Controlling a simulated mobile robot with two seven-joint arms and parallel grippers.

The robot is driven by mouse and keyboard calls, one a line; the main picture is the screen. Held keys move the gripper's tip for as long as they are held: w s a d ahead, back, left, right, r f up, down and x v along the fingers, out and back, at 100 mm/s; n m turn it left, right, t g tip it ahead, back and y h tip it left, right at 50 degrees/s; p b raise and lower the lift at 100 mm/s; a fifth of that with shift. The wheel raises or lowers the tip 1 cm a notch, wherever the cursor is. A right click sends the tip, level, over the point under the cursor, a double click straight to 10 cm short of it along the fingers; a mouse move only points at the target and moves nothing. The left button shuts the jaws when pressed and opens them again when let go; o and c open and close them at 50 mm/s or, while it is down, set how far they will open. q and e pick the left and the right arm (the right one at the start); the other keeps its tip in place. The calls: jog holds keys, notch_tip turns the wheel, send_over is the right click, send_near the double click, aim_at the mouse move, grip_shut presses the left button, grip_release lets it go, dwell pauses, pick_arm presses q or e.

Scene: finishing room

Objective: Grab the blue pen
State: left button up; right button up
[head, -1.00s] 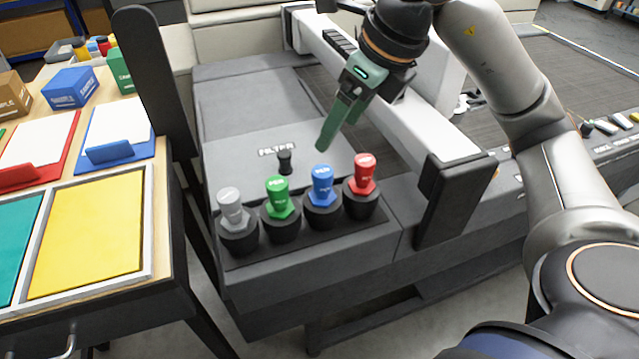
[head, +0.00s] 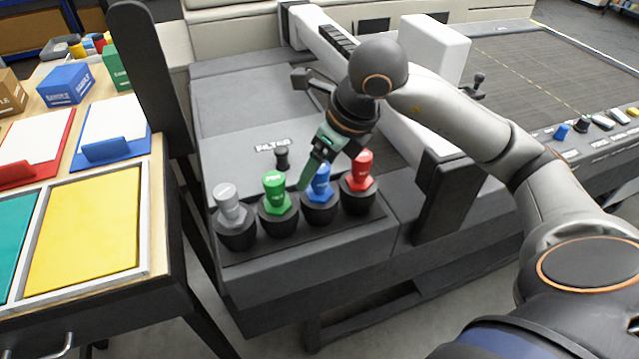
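The blue pen (head: 320,187) stands upright in a black round holder on the grey machine, between the green pen (head: 275,192) and the red pen (head: 359,176). My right gripper (head: 308,178), with green fingers, points down at the blue pen's upper left side, and its wrist covers part of the pen's top. I cannot tell whether the fingers touch the pen or how far apart they are. My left gripper is not in view.
A grey pen (head: 229,204) stands at the left end of the row. A small black knob (head: 282,158) rises behind the green pen. The white gantry beam (head: 400,125) runs behind my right arm. A table with trays and sample boxes stands at left.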

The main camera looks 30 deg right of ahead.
jog(key=shift+c, duration=0.2)
grip_shut()
dwell(0.5)
